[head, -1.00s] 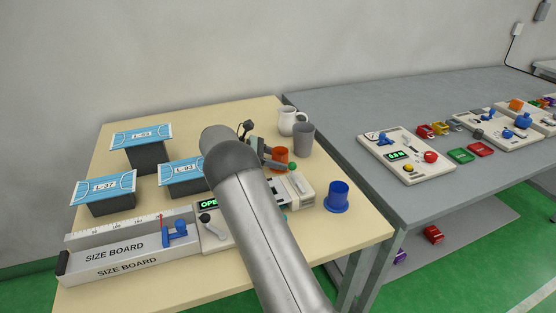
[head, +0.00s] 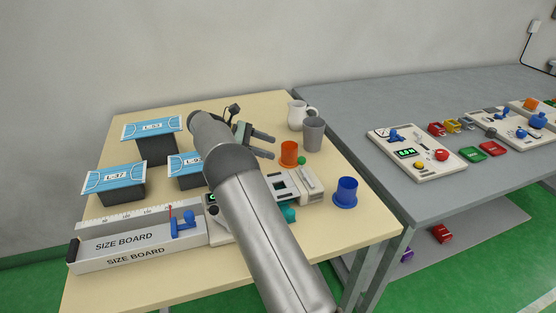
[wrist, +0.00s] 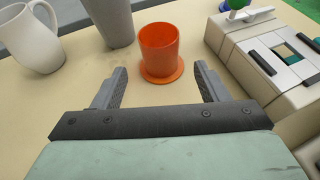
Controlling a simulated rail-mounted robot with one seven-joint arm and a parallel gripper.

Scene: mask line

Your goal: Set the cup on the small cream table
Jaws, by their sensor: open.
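An orange cup (head: 289,153) stands upright on the cream table (head: 245,115). In the wrist view the cup (wrist: 160,47) has a wide round orange base and sits just beyond the fingertips, centred between them. My gripper (head: 268,146) is open and empty, to the left of the cup in the head view. In the wrist view its two fingers (wrist: 162,76) are spread wider than the cup, and neither touches it.
A grey tumbler (head: 313,133) and a white pitcher (head: 299,115) stand behind the cup. A cream device (head: 310,192) with a green knob and a blue cup-like piece (head: 345,191) are nearer. Mask stands and a size board (head: 140,238) fill the left.

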